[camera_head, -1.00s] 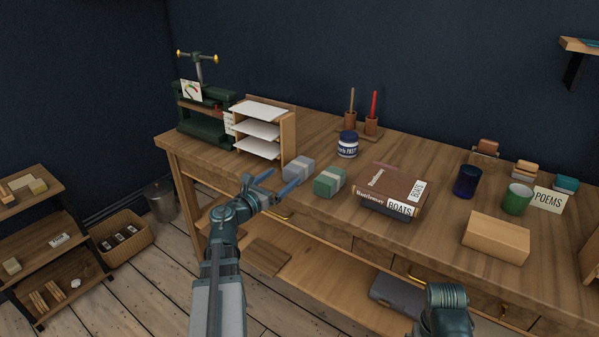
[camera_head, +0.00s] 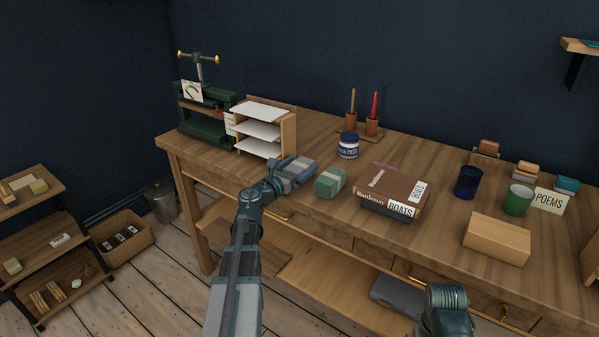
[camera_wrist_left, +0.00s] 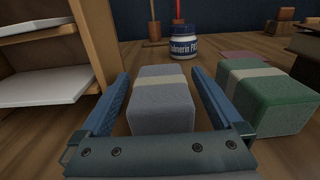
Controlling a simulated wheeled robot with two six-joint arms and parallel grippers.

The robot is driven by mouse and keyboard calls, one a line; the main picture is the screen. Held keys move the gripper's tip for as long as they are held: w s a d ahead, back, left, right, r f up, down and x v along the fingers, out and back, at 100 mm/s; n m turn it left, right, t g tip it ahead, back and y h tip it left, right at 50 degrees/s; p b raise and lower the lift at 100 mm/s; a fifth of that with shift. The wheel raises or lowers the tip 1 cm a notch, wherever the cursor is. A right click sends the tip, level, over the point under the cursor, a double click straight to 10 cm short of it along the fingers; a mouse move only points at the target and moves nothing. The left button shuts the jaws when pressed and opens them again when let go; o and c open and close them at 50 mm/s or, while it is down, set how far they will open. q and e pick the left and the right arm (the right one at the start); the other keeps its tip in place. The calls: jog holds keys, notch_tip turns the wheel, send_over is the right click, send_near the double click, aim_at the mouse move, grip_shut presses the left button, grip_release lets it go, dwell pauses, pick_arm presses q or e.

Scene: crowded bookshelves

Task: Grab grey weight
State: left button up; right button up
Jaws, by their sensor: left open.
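The grey weight (camera_wrist_left: 162,105) is a block with a pale band, lying on the bench. In the left wrist view it lies between the two blue fingers of my open left gripper (camera_wrist_left: 160,98), with a gap on the right side. In the head view the grey weight (camera_head: 301,164) is partly hidden by my left gripper (camera_head: 291,174). A green block with a pale band (camera_head: 330,182) sits just to the right; it also shows in the left wrist view (camera_wrist_left: 262,100). My right arm shows at the bottom right of the head view, but its fingers do not show.
A wooden paper rack (camera_head: 288,137) with white sheets stands close to the left. A paste jar (camera_head: 348,146) stands behind. A brown book (camera_head: 393,185) lies to the right of the green block. Bare bench top (camera_head: 440,165) lies behind the book.

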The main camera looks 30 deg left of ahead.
aim_at(300, 164)
pick_arm(q)
grip_shut()
dwell(0.5)
jog(key=shift+r, duration=0.1)
notch_tip(300, 164, up, 18)
jog(key=p, duration=1.8)
